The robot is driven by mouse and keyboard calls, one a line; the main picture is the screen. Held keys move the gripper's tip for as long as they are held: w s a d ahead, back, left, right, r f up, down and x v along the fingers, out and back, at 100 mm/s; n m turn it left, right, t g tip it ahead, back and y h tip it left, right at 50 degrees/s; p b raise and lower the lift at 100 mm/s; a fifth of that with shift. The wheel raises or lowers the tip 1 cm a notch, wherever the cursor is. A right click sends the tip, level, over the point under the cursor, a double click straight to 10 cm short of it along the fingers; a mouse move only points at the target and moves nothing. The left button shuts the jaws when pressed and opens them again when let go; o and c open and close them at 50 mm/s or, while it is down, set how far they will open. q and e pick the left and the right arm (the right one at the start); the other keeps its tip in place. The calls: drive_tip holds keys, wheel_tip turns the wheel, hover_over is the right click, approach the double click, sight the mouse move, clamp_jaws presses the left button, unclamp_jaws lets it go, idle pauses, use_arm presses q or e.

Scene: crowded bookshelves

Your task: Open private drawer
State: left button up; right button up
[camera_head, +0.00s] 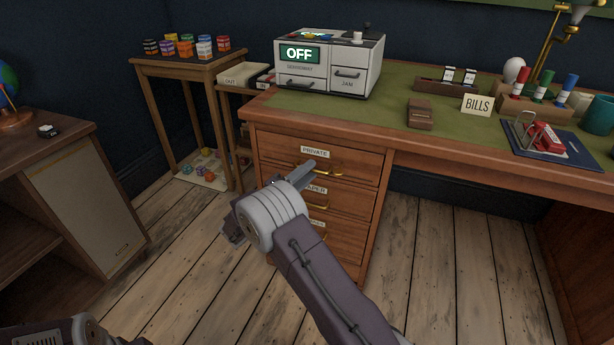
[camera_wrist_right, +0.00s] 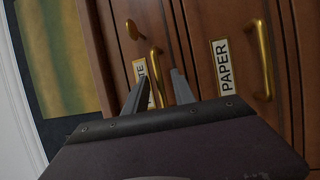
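The private drawer (camera_head: 345,161) is the top drawer on the left side of the wooden desk, flush with the desk front. Its PRIVATE label shows in both views, partly hidden by a finger in the wrist view. Its brass handle (camera_wrist_right: 157,70) is a narrow bar. My right gripper (camera_wrist_right: 161,78) is open, with one finger on each side of the handle. Whether the fingers touch it, I cannot tell. In the head view my right gripper (camera_head: 308,174) is in front of this drawer and partly covers the handle. My left gripper is out of view.
The paper drawer (camera_wrist_right: 238,70) with its own brass handle is just below, with a third drawer under it. A machine reading OFF (camera_head: 330,65) stands on the desktop (camera_head: 390,123). A small side table (camera_head: 190,62) is to the left. Wooden floor (camera_head: 440,250) is clear.

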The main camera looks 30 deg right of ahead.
clamp_jaws()
idle(1.4)
